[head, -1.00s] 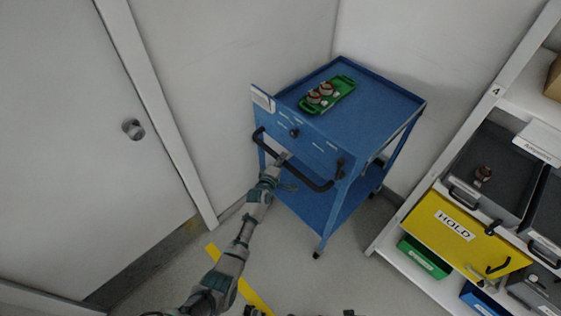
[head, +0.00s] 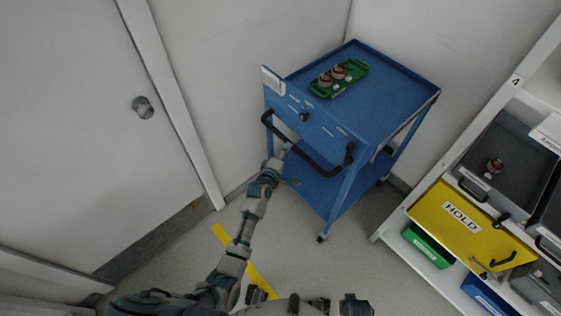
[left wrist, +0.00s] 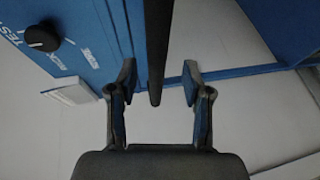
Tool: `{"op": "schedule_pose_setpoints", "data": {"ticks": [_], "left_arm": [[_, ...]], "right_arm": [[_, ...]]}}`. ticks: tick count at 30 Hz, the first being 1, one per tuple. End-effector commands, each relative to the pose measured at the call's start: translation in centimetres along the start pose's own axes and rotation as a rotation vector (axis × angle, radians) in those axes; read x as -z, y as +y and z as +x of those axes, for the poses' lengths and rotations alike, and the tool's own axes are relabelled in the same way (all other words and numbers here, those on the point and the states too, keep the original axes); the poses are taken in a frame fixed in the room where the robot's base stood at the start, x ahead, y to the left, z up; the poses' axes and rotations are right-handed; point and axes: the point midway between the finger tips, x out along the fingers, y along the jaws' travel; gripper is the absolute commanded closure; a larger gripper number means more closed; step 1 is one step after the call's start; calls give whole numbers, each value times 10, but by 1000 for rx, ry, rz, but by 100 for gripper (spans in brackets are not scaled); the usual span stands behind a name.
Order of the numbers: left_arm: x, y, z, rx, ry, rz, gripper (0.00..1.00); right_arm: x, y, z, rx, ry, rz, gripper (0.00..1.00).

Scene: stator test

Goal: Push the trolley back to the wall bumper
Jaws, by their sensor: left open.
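The blue trolley (head: 395,95) stands in the room corner, its black push handle (head: 318,165) facing me. A green tray (head: 350,76) with copper-coloured parts (head: 332,76) lies on its top shelf. In the left wrist view, the black handle bar (left wrist: 157,45) runs between the open fingers of my left gripper (left wrist: 159,82), with a gap visible on both sides. The trolley's blue panel (left wrist: 95,35) with a black knob is at the left there. I cannot make out a wall bumper; the trolley hides part of the wall base.
A white door (head: 75,120) is on the left. A shelf rack (head: 455,130) with grey bins and a yellow HOLD bin (head: 440,222) stands close on the trolley's right. Yellow floor tape (head: 262,282) runs beneath my left arm. Grey floor (head: 335,265) is clear before the trolley.

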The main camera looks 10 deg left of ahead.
Motion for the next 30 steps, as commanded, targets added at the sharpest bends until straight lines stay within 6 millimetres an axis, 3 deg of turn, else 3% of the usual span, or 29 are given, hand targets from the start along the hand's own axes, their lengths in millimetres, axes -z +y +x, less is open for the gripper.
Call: {"op": "schedule_pose_setpoints", "data": {"ticks": [3,10,30], "left_arm": [[-2,-1,-25,0,0,-1,50],[-3,-2,-56,4,-2,0,50],[-3,-3,-63,7,-3,5,50]], "right_arm": [[0,0,0,0,-1,0,100],[0,0,0,0,-2,0,100],[0,0,1,1,-4,0,100]]}}
